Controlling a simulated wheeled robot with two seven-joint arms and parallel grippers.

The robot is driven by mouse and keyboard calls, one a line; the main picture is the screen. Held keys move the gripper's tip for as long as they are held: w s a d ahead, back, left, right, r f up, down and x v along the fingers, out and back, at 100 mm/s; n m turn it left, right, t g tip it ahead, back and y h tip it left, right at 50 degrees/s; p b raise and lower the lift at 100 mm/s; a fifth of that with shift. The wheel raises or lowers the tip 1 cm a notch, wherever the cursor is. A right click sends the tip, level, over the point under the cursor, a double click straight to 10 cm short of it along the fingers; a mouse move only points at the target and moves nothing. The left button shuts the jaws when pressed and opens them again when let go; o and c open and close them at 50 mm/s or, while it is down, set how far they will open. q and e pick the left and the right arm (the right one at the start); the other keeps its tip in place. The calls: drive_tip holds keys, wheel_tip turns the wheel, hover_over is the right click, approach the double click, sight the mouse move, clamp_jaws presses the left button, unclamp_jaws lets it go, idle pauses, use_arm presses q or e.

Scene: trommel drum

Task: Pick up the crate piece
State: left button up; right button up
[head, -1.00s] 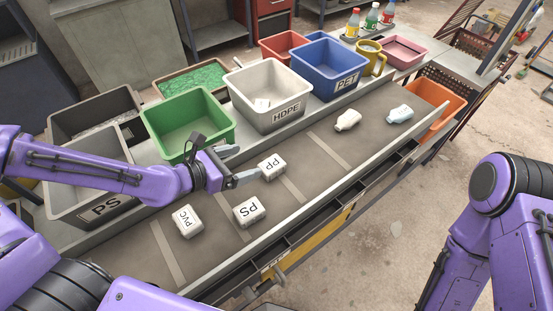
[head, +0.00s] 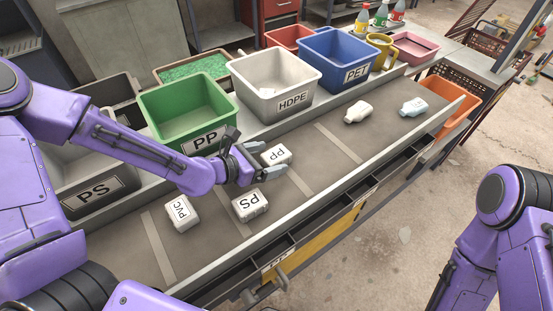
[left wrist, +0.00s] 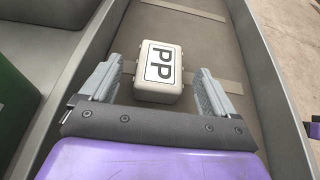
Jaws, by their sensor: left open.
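A white block marked PP (head: 277,155) lies on the grey belt; no piece is labelled as a crate. It also shows in the left wrist view (left wrist: 159,70), ahead of and between my fingers. My left gripper (head: 268,161) is open, its two fingers pointing at the PP block with the near end of the block at the fingertips. In the left wrist view my left gripper (left wrist: 159,85) shows a gap on each side of the block. A PS block (head: 250,204) and a PVC block (head: 182,212) lie nearer on the belt. My right gripper is out of view.
A raised rail (head: 330,187) edges the near side.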

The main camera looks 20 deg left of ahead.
sight(271, 157)
use_arm(q)
drive_tip(key=x, duration=0.3)
drive_tip(key=shift+w+d+f, duration=0.15)
drive_tip(key=shift+w, duration=0.1)
drive_tip(key=shift+s, duration=0.1)
drive_tip(key=c, duration=1.1)
drive_tip(key=shift+o, duration=0.2)
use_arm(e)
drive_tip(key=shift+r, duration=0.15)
